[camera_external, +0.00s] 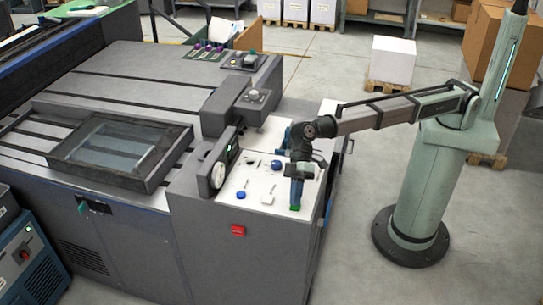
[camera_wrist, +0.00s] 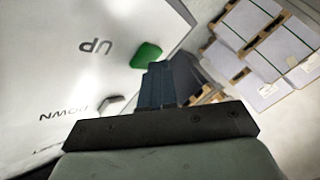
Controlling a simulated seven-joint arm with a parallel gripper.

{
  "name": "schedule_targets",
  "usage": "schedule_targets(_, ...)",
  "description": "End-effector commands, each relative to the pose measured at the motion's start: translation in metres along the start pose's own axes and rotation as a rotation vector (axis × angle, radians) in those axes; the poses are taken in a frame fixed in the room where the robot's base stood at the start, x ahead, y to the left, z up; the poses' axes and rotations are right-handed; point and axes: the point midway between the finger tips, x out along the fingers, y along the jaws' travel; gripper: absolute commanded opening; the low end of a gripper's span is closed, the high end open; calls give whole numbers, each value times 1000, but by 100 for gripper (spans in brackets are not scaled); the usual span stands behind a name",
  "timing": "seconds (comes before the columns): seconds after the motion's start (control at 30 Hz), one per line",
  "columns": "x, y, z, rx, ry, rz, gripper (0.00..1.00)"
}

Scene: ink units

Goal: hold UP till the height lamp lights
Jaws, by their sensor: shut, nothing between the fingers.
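A green button (camera_wrist: 146,54) beside the printed word UP (camera_wrist: 96,47) sits on a white panel in the wrist view. It also shows as a green patch at my fingertips in the external view (camera_external: 294,208). I cannot tell whether the tips touch the button. I cannot make out a height lamp or whether one is lit.
A red switch (camera_external: 238,230) is on the front face. Pallets with boxes (camera_wrist: 262,38) stand on the floor beyond.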

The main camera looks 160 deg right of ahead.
Motion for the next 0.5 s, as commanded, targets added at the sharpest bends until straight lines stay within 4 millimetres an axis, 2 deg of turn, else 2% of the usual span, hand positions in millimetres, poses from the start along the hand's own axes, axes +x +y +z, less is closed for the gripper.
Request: schedule_targets(0.5,-11,-8,-8,0,0,1,0)
